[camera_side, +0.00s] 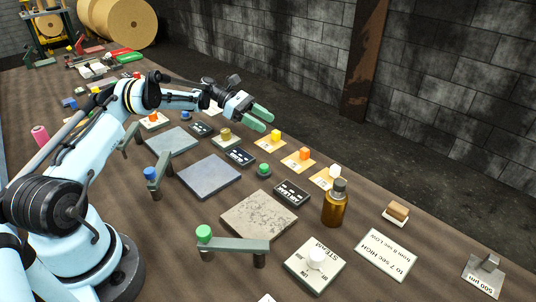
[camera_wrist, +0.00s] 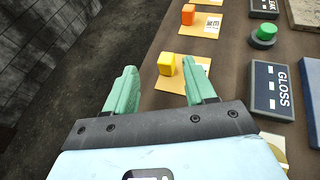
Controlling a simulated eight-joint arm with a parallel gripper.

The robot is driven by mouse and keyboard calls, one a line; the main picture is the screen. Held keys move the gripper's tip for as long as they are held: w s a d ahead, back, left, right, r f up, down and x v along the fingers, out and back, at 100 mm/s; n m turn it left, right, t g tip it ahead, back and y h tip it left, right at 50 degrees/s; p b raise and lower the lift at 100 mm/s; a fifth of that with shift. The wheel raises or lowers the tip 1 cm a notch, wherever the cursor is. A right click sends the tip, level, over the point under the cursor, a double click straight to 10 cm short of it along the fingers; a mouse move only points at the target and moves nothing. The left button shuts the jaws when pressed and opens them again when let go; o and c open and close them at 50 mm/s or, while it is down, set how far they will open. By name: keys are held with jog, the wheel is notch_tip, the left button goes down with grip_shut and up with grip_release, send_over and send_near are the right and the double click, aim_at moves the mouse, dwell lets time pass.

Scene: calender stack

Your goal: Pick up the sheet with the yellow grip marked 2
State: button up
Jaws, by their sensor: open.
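The tan sheet (camera_side: 268,147) with a yellow block grip (camera_side: 276,134) lies flat on the table near its far edge. In the wrist view the yellow grip (camera_wrist: 166,65) shows between and beyond my fingertips, and its sheet (camera_wrist: 172,86) is partly hidden by the right finger. I cannot read a 2 on it. My gripper (camera_side: 263,120), with two green fingers, is open and empty. It hangs above the table just left of the yellow grip in the side view, apart from it. In the wrist view the fingers (camera_wrist: 159,76) are spread wide.
Sheets with an orange grip (camera_side: 303,153) and a white grip (camera_side: 335,170) lie in the same row. A dark GLOSS box (camera_wrist: 271,90) and a green button (camera_side: 264,168) stand nearby. An amber bottle (camera_side: 334,207) stands further right. The table edge and dark floor are close behind.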

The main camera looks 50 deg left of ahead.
aim_at(275, 131)
jog(key=shift+s+f+x, duration=0.15)
jog(key=shift+s+x, duration=0.05)
jog(key=shift+x, duration=1.2)
jog(key=shift+s+f+x, duration=0.15)
jog(key=shift+x, duration=1.25)
grip_shut()
